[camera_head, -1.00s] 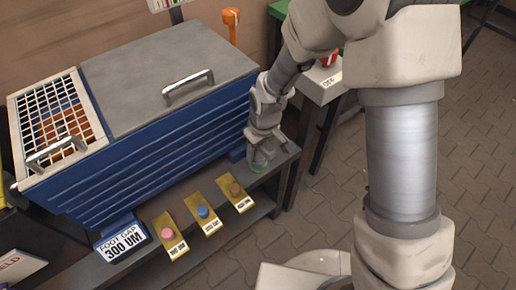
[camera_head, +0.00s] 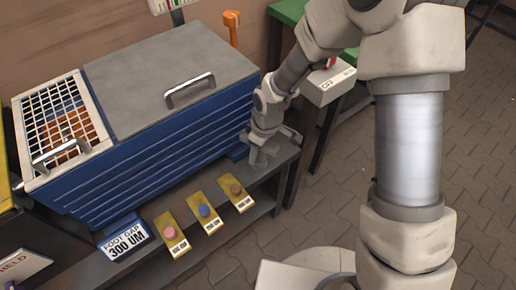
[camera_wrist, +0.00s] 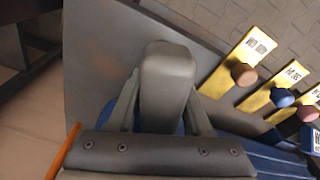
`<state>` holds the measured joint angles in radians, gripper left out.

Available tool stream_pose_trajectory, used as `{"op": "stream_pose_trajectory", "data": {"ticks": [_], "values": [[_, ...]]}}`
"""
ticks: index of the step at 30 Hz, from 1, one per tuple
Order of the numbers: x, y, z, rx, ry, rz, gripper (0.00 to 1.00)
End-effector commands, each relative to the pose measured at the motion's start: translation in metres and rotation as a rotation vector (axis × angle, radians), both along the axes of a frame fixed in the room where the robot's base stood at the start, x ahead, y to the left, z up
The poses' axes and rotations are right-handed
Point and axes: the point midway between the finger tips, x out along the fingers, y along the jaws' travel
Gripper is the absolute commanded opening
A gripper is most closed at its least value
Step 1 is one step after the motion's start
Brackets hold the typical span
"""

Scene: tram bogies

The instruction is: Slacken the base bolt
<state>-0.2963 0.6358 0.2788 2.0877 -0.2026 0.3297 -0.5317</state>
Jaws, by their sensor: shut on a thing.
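My gripper (camera_head: 260,158) is low on the dark bench at the right end of the blue ribbed cabinet (camera_head: 165,150), beside its foot (camera_head: 237,153). A sign (camera_head: 125,241) reading "FOOT GAP 300 UM" stands at the cabinet's left front foot.
Three yellow plates with pink (camera_head: 170,232), blue (camera_head: 205,211) and brown (camera_head: 236,190) knobs lie along the bench front. A white switch box (camera_head: 325,88) stands right of the cabinet. An orange-topped post (camera_head: 231,28) rises behind. Paved floor lies right.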

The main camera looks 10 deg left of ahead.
Motion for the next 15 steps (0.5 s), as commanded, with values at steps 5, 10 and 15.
{"op": "stream_pose_trajectory", "data": {"ticks": [5, 10, 15], "values": [[0.0007, -0.0001, 0.0019, 0.001, -0.001, 0.061, 0.0], [0.0002, 0.0001, 0.0022, 0.001, -0.001, 0.165, 0.0], [-0.0005, 0.0006, 0.001, 0.001, -0.001, 0.215, 0.0]]}}
